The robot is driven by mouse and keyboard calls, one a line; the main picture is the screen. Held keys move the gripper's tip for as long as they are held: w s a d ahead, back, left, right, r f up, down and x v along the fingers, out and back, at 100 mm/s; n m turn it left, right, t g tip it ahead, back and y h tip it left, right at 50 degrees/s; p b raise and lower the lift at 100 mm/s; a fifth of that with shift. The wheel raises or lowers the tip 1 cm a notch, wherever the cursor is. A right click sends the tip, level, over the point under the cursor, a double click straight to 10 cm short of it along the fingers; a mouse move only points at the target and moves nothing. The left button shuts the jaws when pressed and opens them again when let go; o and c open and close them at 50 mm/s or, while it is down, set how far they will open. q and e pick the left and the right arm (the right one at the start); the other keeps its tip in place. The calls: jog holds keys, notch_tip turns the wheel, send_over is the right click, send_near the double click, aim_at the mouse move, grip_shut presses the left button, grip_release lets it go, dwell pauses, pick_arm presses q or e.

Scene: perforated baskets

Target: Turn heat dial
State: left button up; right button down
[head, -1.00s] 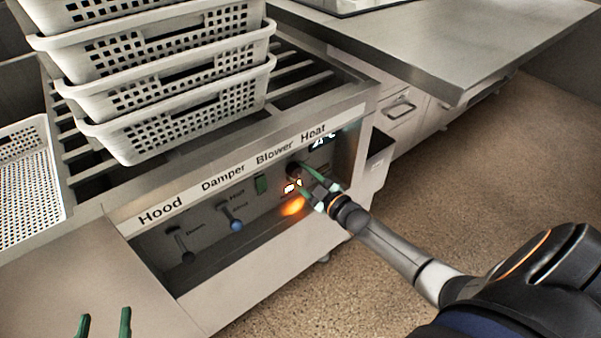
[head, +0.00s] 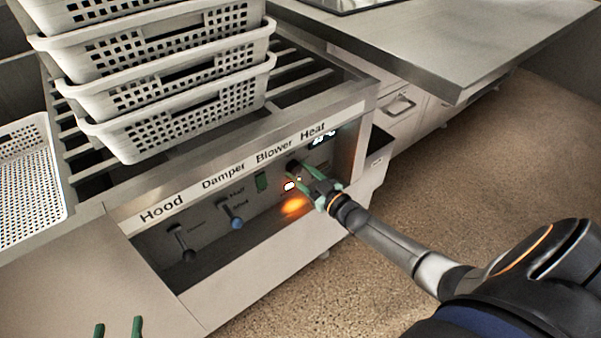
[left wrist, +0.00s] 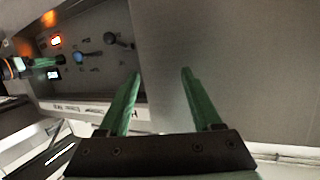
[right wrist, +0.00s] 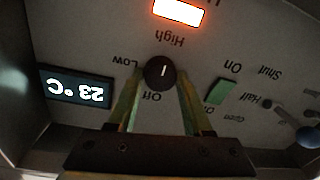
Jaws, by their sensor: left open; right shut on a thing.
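The heat dial (right wrist: 160,73) is a round black knob with a short white mark, seen upside down in the right wrist view. Low, High and Off labels surround it; the mark stands roughly upright in the picture, along the High–Off line. My right gripper (right wrist: 157,88) is shut on the dial, one green finger on each side. In the head view, my right gripper (head: 303,172) reaches the panel under the Heat label and mostly hides the dial. My left gripper (head: 118,328) is open and empty at the bottom left; it also shows in the left wrist view (left wrist: 161,72).
A temperature display (right wrist: 77,88) reads 23 °C. An orange indicator (right wrist: 178,11) glows beside the dial. The green blower switch (head: 261,183), blue-tipped damper lever (head: 233,216) and hood lever (head: 182,243) lie left of it. Stacked white baskets (head: 180,115) stand above the panel.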

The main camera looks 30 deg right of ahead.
jog(key=shift+c, duration=1.6)
grip_release()
pick_arm(q)
jog(key=shift+f, duration=0.1)
pick_arm(e)
jog(key=shift+s, duration=0.45)
pick_arm(q)
jog(key=s+f+n+g+y+p, duration=0.1)
jog(key=s+f+g+p, duration=0.2)
jog(key=f, duration=0.6)
jog(key=shift+s+d+f+g, duration=0.3)
jog(key=shift+s+g, duration=0.9)
jog(key=shift+s, duration=0.65)
pick_arm(e)
jog(key=s+d, duration=0.1)
jog(key=s, duration=1)
jog(key=shift+s+d, duration=0.25)
jog(key=shift+d, duration=0.1)
